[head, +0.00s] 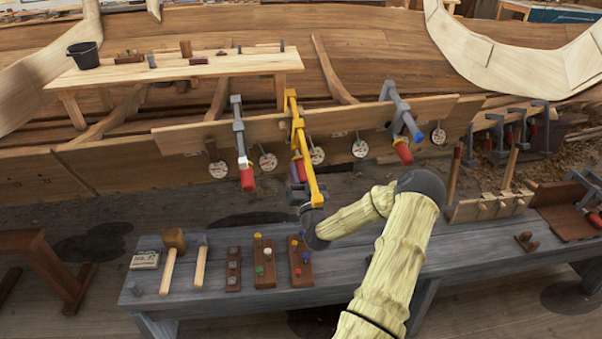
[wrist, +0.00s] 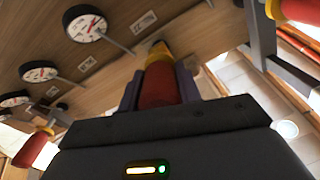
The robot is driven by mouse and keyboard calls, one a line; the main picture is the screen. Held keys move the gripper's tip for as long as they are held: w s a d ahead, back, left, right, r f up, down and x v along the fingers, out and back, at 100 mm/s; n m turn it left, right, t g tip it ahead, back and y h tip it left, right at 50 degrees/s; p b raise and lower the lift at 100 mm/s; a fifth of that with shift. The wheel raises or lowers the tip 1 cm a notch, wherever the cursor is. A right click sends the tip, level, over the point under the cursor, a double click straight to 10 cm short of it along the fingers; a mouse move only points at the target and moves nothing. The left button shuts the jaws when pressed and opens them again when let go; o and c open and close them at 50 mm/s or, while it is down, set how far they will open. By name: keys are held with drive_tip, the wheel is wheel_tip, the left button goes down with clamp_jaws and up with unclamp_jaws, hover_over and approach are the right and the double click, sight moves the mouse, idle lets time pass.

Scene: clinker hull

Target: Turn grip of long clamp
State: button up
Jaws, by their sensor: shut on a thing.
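The long clamp (head: 297,125) is yellow and hangs on the plank in the middle of the head view, its bar reaching down past my wrist. Its red grip (head: 300,170) is partly hidden behind the bar. In the wrist view the red grip (wrist: 159,86) with a yellow collar stands between the two dark fingers of my gripper (wrist: 159,92). My gripper is shut on this grip from below, with a finger on each side. In the head view my gripper (head: 297,177) is partly hidden by the yellow bar.
Grey clamps with red grips hang left (head: 239,135) and right (head: 398,110) of the yellow one. Round dials (head: 317,155) hang along the plank (head: 345,118).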

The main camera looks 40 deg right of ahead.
drive_tip(key=shift+m+b, duration=0.3)
drive_tip(key=shift+m, duration=1.6)
drive_tip(key=o, duration=1)
drive_tip(key=shift+s, duration=0.1)
drive_tip(key=b+v, duration=0.1)
drive_tip(key=v, duration=1.6)
drive_tip(key=shift+b, duration=0.3)
drive_tip(key=shift+f, duration=0.1)
